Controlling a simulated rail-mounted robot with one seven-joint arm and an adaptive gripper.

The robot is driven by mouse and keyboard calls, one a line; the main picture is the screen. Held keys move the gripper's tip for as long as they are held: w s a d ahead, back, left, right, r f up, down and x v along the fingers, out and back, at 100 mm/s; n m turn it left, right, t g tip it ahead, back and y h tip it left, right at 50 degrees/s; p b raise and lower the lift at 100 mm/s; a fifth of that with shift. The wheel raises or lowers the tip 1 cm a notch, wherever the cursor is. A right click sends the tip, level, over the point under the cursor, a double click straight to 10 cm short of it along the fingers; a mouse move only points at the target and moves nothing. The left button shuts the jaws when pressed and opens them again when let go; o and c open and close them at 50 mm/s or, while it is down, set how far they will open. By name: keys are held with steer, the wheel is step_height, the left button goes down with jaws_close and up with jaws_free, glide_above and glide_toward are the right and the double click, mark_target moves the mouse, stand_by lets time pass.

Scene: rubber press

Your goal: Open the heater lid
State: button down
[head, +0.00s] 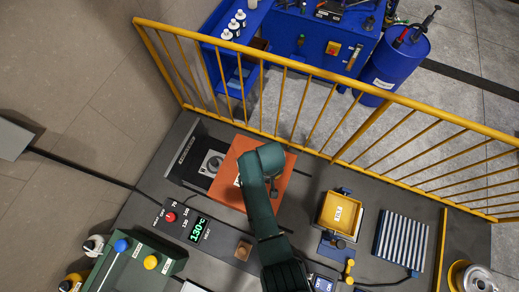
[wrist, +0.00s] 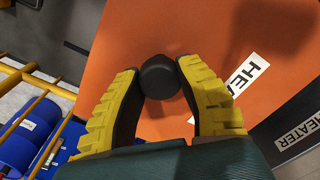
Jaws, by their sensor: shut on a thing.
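The orange heater lid (head: 226,185) is at the middle of the bench in the head view, set off to the right of the dark heater body (head: 183,160). The lid, labelled HEATER, fills much of the wrist view (wrist: 240,35). My gripper (wrist: 160,74) has its yellow fingers on both sides of the lid's round black knob (wrist: 157,84) and is shut on it. In the head view my arm hides part of the lid and the knob.
A dark control panel (head: 180,231) reading 130°C lies in front of the heater. A yellow box (head: 331,226) and a ribbed plate (head: 402,238) lie to the right. A yellow railing (head: 370,124) runs along the back. A green button box (head: 125,268) is front left.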

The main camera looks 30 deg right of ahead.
steer(key=s+d+p, duration=0.1)
steer(key=s, duration=0.1)
steer(key=s+d, duration=0.2)
steer(key=shift+d+p, duration=0.15)
steer(key=shift+p, duration=0.2)
steer(key=shift+s+d+f, duration=0.2)
steer(key=shift+s+d, duration=0.25)
steer(key=shift+s, duration=0.1)
steer(key=c, duration=0.6)
jaws_free()
steer(key=shift+w+r, duration=0.1)
steer(key=shift+d+r, duration=0.1)
steer(key=shift+r, duration=0.15)
step_height(320, 180, up, 12)
steer(key=shift+f, duration=0.25)
